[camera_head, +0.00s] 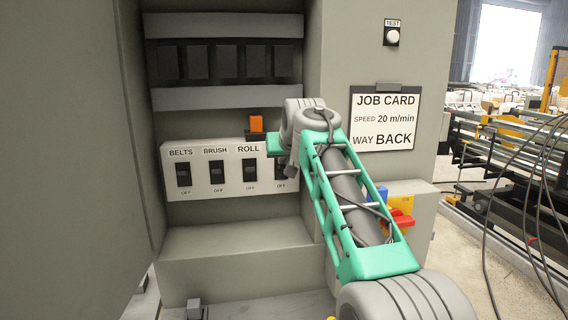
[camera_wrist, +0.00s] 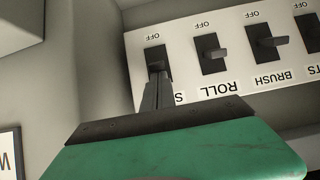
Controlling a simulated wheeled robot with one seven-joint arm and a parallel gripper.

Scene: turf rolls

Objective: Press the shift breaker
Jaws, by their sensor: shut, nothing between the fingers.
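The breaker panel (camera_head: 210,150) is a pale strip with a row of black switches, labelled BELTS, BRUSH and ROLL, with OFF below each. A fourth switch (camera_head: 280,170) is at the right end; my arm hides its label in the head view. In the wrist view, upside down, this switch (camera_wrist: 154,58) has OFF at one end and a label showing only an S at the other. My gripper (camera_wrist: 156,80) is shut and empty, its fingertips at this switch's lever, overlapping it in view. I cannot tell whether they touch. The lever's position is unclear.
The ROLL switch (camera_wrist: 211,52) is the close neighbour, with BRUSH (camera_wrist: 266,43) beyond. An orange block (camera_head: 256,124) sits above the panel. Cabinet walls enclose the recess. A job card (camera_head: 383,120) and a red handle (camera_head: 402,218) are to the right.

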